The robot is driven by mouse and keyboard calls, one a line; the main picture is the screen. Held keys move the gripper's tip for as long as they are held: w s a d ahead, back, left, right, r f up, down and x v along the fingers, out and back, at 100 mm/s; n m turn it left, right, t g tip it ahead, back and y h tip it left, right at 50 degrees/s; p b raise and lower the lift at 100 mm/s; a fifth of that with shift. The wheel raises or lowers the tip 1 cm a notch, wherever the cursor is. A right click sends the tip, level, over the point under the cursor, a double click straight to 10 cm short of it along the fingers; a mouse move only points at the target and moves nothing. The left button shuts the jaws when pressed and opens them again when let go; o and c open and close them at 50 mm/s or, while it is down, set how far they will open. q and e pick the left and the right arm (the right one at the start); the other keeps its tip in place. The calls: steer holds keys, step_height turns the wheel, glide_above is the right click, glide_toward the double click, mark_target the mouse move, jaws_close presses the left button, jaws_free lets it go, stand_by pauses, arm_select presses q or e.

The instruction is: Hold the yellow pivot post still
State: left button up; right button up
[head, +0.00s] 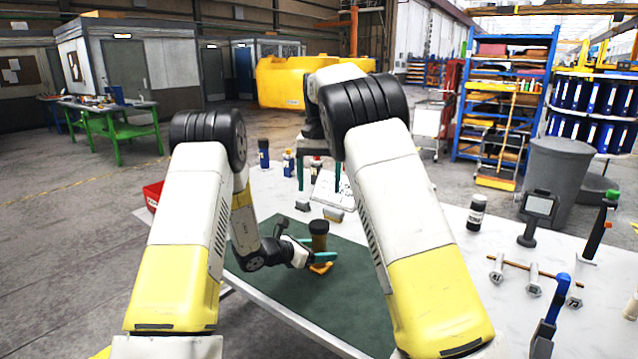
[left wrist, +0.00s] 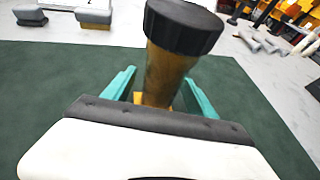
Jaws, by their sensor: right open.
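The yellow pivot post with its black cap (head: 319,228) stands upright on the dark green mat (head: 268,290). An orange-yellow base piece (head: 321,268) shows at its foot. My left gripper (head: 318,251) is low at the post, its teal fingers on either side of it. In the left wrist view the post (left wrist: 165,72) rises between the two fingers, which look spread with a narrow gap on the left side. Its lower end is partly hidden by the gripper body. My right gripper (head: 316,168) is raised beyond the post, open and empty, partly covered by my right arm.
Grey blocks (head: 333,214) lie behind the mat. Bottles (head: 289,163) and a white sheet (head: 328,190) are at the table's back. A red bin (head: 153,196) is at the left.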

arm_select(q)
steer(key=v, duration=0.7)
steer(key=shift+s+a+r, duration=0.2)
steer(key=shift+s+a, duration=0.05)
steer(key=shift+a, duration=0.05)
